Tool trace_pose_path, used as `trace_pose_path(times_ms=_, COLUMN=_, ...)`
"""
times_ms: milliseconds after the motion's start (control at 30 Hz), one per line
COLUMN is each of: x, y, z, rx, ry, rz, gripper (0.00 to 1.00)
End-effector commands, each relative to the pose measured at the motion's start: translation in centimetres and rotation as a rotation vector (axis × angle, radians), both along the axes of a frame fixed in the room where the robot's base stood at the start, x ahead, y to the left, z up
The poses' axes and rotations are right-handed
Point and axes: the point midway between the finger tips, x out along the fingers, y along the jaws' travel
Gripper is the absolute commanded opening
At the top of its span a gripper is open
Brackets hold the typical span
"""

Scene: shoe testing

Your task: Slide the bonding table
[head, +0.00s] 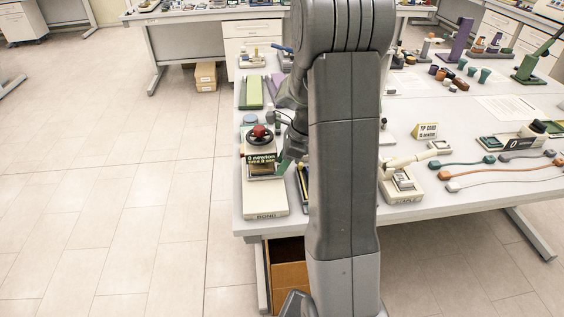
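The bonding device (265,203) is a long cream base marked "BOND" at the left front of the workbench. My gripper (284,165) is beside the device's right side, near the display. A small dark-green piece shows there, but I cannot tell if it touches. My arm hides much of the gripper, so its opening is unclear.
The workbench (440,205) holds a second cream device (401,186), a "TIP CORD" sign (427,131) and several cables to the right. Green slabs (252,92) lie behind the bonding device. A brown box (289,278) is under the bench. Open floor lies left.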

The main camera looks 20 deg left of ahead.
Motion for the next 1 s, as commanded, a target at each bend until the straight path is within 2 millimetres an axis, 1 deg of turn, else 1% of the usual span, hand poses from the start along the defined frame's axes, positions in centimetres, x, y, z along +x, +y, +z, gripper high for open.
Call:
trace_pose_path(times_ms=133, x=-0.1, y=0.2, z=-0.6, rx=0.0, ry=0.0, rz=-0.001, gripper=0.38)
trace_pose_path(times_ms=367, x=-0.1, y=0.2, z=-0.6, rx=0.0, ry=-0.001, rz=0.0, gripper=0.38)
trace_pose_path(times_ms=467, x=-0.1, y=0.2, z=-0.6, rx=0.0, ry=-0.001, rz=0.0, gripper=0.2)
trace_pose_path(times_ms=500, x=-0.1, y=0.2, z=-0.6, rx=0.0, ry=-0.001, rz=0.0, gripper=0.12)
trace_pose_path(times_ms=567, x=-0.1, y=0.2, z=-0.6, rx=0.0, ry=-0.001, rz=0.0, gripper=0.0)
trace_pose_path(times_ms=767, x=-0.2, y=0.2, z=-0.6, rx=0.0, ry=-0.001, rz=0.0, gripper=0.0)
trace_pose_path(times_ms=833, x=-0.6, y=-0.1, z=-0.6, rx=0.0, ry=-0.001, rz=0.0, gripper=0.0)
trace_pose_path(times_ms=933, x=-2.0, y=-0.9, z=-0.5, rx=0.0, ry=0.0, rz=0.001, gripper=0.0)
trace_pose_path(times_ms=1000, x=-3.3, y=-1.8, z=-0.5, rx=0.0, ry=0.0, rz=0.001, gripper=0.0)
